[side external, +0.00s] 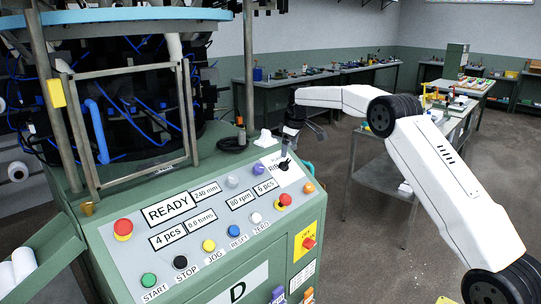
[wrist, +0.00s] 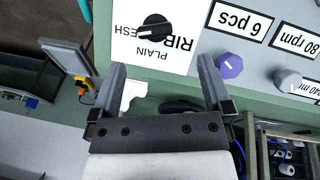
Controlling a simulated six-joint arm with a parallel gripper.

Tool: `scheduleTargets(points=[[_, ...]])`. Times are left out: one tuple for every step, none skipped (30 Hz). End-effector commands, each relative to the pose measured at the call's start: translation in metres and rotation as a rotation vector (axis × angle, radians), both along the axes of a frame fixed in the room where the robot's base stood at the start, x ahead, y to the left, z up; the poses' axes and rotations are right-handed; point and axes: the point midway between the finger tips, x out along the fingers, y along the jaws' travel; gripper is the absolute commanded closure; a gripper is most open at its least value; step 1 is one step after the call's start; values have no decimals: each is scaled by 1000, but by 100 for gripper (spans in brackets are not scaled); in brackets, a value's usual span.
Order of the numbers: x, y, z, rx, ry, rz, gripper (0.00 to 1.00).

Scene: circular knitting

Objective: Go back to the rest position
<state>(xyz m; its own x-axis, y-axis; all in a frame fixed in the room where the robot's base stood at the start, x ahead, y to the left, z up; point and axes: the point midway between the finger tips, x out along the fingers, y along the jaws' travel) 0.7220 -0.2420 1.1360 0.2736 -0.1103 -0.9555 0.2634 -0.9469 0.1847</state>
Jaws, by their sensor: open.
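My gripper (side external: 288,143) is above the far right corner of the green machine's control panel (side external: 130,262), close to the black selector knob (side external: 284,164). In the wrist view my gripper (wrist: 161,68) has its two grey fingers spread wide with nothing between them. The black selector knob (wrist: 155,27) sits on a white plate marked PLAIN, RIB and MESH, beyond the fingertips and apart from them. My white arm reaches in from the right in the side view.
The knitting machine's frame (side external: 130,110) rises at left. A workbench (side external: 385,175) stands behind my arm. Open floor lies right of the panel.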

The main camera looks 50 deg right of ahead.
Motion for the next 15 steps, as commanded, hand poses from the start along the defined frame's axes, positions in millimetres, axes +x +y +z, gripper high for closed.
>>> scheduleTargets(points=[[-1, 5, 0, 3, 1, -1, 0], [-2, 8, 0, 5, 1, -4, 0], [-4, 12, -1, 7, 0, -7, 0], [-5, 16, -2, 9, 1, -9, 0], [-7, 20, -2, 12, 1, -12, 0], [-9, 25, -3, 16, 0, -18, 0], [-11, 30, -4, 19, 0, -22, 0], [-14, 35, -5, 22, 0, -25, 0], [-17, 42, -6, 27, -1, -31, 0], [-20, 47, -7, 30, 0, -35, 0], [-23, 52, -8, 34, 0, -41, 0], [-28, 59, -10, 39, 1, -46, 0], [-31, 65, -11, 43, 0, -51, 0], [-35, 70, -13, 46, 1, -56, 0], [-40, 76, -14, 50, 1, -61, 0]])
